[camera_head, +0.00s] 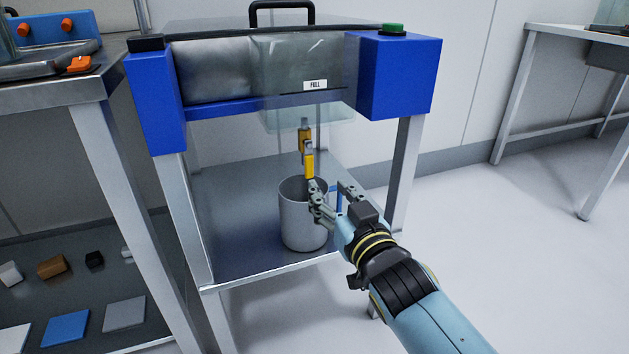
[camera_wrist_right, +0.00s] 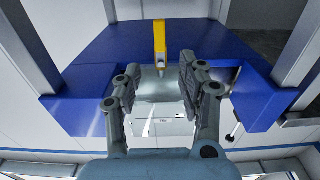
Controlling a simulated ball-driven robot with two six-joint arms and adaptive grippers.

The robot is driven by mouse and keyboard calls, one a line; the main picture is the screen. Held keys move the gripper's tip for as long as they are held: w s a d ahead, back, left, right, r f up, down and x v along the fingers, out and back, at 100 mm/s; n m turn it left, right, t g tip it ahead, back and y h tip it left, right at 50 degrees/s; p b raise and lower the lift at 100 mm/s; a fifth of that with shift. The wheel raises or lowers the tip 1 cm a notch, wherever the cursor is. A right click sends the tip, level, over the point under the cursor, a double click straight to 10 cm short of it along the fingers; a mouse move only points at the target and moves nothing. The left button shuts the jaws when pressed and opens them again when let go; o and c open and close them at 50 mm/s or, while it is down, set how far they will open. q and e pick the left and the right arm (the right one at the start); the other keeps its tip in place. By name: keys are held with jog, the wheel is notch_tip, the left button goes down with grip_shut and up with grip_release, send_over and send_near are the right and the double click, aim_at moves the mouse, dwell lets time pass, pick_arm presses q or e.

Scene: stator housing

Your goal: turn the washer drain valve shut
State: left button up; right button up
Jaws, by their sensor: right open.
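The washer's drain valve (camera_head: 305,137) hangs under the clear tank in the head view. Its yellow handle (camera_head: 309,164) points down, roughly in line with the outlet. In the right wrist view the yellow handle (camera_wrist_right: 160,38) stands beyond the fingertips, near the middle between them. My right gripper (camera_head: 328,188) is open and empty, just below and right of the handle, in front of the grey mug-like container's upper right side. The right wrist view shows both fingers (camera_wrist_right: 159,72) spread apart. Whether a finger touches the handle cannot be told. My left gripper is not in view.
The grey container (camera_head: 301,228) stands on the washer's lower shelf (camera_head: 237,240), below the valve. Blue corner housings (camera_head: 402,78) and metal legs (camera_head: 404,172) frame the space. A tank label (camera_head: 315,85) reads FULL. A metal bench (camera_head: 60,95) stands at left; floor at right is clear.

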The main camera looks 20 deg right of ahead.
aim_at(310, 166)
jog(key=w+b, duration=0.2)
jog(key=w, duration=0.6)
jog(key=shift+w+a+f, duration=0.1)
jog(key=shift+w+a, duration=0.05)
jog(key=shift+w, duration=0.25)
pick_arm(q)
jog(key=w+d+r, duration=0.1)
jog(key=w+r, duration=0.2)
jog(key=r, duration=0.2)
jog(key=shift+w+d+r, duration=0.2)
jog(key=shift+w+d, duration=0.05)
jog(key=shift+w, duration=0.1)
pick_arm(e)
jog(key=shift+w, duration=0.25)
grip_shut()
